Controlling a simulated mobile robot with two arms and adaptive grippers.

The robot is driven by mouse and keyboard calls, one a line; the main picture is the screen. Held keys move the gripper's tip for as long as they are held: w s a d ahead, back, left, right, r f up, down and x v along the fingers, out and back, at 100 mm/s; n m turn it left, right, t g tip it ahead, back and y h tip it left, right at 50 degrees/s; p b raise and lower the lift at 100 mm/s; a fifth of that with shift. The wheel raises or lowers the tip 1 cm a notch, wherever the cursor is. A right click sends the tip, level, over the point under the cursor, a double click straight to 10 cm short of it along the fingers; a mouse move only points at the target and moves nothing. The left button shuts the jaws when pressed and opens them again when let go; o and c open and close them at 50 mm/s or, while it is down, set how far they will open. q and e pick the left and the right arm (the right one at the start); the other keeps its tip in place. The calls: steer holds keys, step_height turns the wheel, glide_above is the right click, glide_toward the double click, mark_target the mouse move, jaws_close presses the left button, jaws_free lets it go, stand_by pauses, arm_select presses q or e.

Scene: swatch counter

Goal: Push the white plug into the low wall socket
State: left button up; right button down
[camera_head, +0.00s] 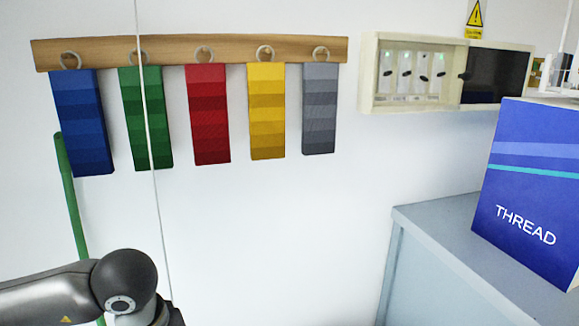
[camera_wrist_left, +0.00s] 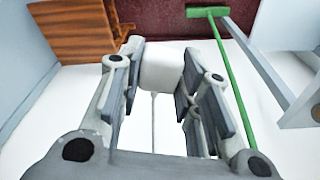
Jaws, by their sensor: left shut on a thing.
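The white plug (camera_wrist_left: 160,68) is a small pale block between the fingers of my left gripper (camera_wrist_left: 157,72) in the left wrist view. The fingers are shut on its two sides, and a thin pale cord (camera_wrist_left: 153,120) runs down from it in the picture. In the head view my left arm (camera_head: 125,280) comes in at the lower left; its fingers and the plug are out of that picture. The low wall socket shows in neither view, so I cannot tell how far the plug is from it. My right gripper is not in view.
Colored swatches hang from a wooden rail (camera_head: 190,50). A green pole (camera_head: 72,190) leans on the wall, also in the left wrist view (camera_wrist_left: 232,85). A thin pale line (camera_head: 150,130) crosses the wall. A wooden piece (camera_wrist_left: 75,30) shows. A grey-blue cabinet (camera_head: 430,225) bears a THREAD box (camera_head: 530,190).

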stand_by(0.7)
arm_select(q)
steer(key=d+r+m, duration=0.2)
steer(key=d+m, duration=0.2)
steer(key=d, duration=0.2)
steer(key=d+r+m+h, duration=0.1)
steer(key=d+r+m, duration=0.2)
steer(key=d, duration=0.4)
steer(key=shift+m+g, duration=0.3)
steer(key=shift+m, duration=0.2)
steer(key=w+d+f+m, duration=0.4)
steer(key=f, duration=0.1)
steer(key=shift+m+h, duration=0.3)
steer(key=s+a+r+n, duration=0.6)
steer(key=a+r+n, duration=0.2)
steer(key=r, duration=0.2)
steer(key=shift+y, duration=0.4)
steer(key=w+d+n, duration=0.4)
steer(key=w+d, duration=0.4)
steer(key=d, duration=0.2)
steer(key=shift+n+y, duration=0.3)
steer(key=shift+y, duration=0.1)
